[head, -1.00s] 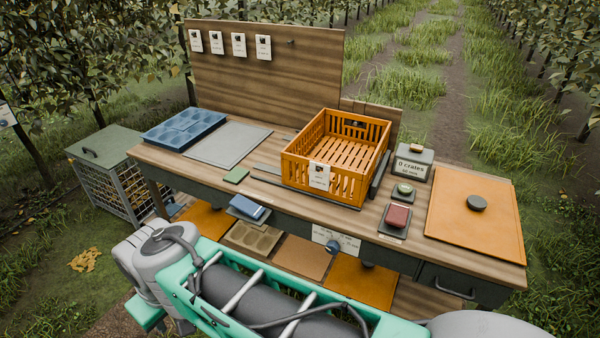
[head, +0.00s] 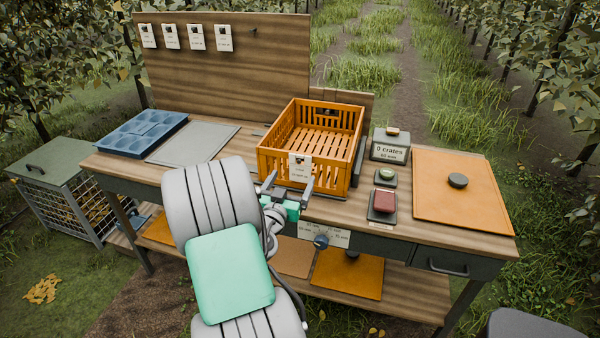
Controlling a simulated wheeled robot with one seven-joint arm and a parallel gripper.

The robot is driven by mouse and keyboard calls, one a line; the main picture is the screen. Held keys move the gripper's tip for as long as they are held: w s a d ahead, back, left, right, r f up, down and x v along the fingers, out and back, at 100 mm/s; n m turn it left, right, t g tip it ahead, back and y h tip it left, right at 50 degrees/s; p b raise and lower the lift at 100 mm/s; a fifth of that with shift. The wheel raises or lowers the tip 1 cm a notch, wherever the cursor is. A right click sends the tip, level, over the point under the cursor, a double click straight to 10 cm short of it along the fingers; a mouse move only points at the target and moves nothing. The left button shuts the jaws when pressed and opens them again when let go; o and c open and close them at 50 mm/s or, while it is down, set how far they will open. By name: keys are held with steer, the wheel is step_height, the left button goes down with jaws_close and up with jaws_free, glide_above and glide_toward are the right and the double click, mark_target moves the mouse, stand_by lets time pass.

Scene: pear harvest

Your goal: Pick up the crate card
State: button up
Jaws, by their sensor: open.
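The crate card (head: 300,168) is a small white card with a dark picture and print on the front wall of the orange crate (head: 351,167). The crate stands on the wooden bench and looks empty. My gripper (head: 289,183) is in front of the crate's front wall, its two grey fingers apart and pointing at the card, one to each side of it in the picture. I cannot tell whether the fingers touch the card. My arm hides part of the bench to the left of the gripper.
Several similar white cards (head: 196,37) hang on the backboard (head: 265,70). A blue tray (head: 136,139) and a grey mat (head: 190,143) lie at left. A counter box (head: 388,149), green button (head: 386,175), red button (head: 384,202) and orange board (head: 437,190) are at right.

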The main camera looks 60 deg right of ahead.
mark_target(299, 164)
steer(key=d+p, duration=0.1)
steer(key=d, duration=0.1)
steer(key=d+p, duration=0.1)
steer(key=d, duration=0.1)
steer(key=w+d+p, duration=0.1)
steer(key=d, duration=0.1)
steer(key=shift+d+r, duration=0.15)
steer(key=shift+r, duration=0.05)
steer(key=shift+w+d+f, duration=0.1)
steer(key=shift+d, duration=0.3)
steer(key=shift+c, duration=0.4)
steer(key=c, duration=1.3)
steer(key=shift+c, duration=0.2)
